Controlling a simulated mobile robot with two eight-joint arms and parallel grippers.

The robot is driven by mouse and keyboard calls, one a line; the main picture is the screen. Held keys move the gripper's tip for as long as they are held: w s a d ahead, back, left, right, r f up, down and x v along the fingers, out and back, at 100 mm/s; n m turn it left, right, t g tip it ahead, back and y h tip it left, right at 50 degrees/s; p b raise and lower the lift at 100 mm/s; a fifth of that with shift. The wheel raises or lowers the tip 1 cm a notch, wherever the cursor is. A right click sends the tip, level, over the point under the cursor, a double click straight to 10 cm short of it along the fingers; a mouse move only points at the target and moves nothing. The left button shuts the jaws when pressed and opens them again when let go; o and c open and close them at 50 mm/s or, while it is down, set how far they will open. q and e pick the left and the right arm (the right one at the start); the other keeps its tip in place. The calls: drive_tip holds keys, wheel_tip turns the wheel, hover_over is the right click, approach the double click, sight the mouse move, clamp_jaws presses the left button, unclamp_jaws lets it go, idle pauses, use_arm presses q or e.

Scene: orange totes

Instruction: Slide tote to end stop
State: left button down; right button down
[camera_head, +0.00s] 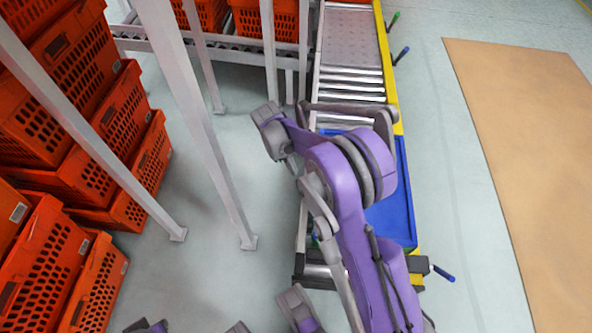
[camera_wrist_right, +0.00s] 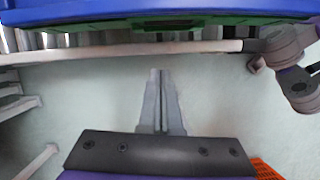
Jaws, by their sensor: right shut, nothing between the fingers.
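A blue tote (camera_head: 396,205) sits on the near part of the roller conveyor (camera_head: 350,85), partly hidden by my purple right arm. Its blue side and green underside (camera_wrist_right: 210,22) show along the top of the wrist view. My right gripper (camera_head: 268,128) is left of the conveyor in the head view, apart from the tote. In the wrist view its grey fingers (camera_wrist_right: 158,76) are shut and empty, with their tips below the conveyor rail (camera_wrist_right: 130,54). The conveyor's near end is partly covered by my arm, and I cannot make out an end stop there.
Orange totes (camera_head: 75,85) are stacked at the left, and more orange totes (camera_head: 268,18) stand on a conveyor at the back. White posts (camera_head: 195,105) rise left of the conveyor. A blue-tipped handle (camera_head: 443,273) sticks out at the near right.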

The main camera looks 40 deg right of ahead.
drive_tip(key=s+d+f+b, duration=0.2)
drive_tip(key=s+d+f, duration=0.2)
drive_tip(key=f, duration=0.3)
drive_tip(key=shift+s+f, duration=0.15)
drive_tip(key=shift+s, duration=0.1)
drive_tip(key=shift+d, duration=0.1)
drive_tip(key=shift+s+d, duration=0.8)
drive_tip(key=shift+s, duration=0.1)
drive_tip(key=shift+w+a, duration=0.1)
drive_tip(key=shift+a, duration=0.05)
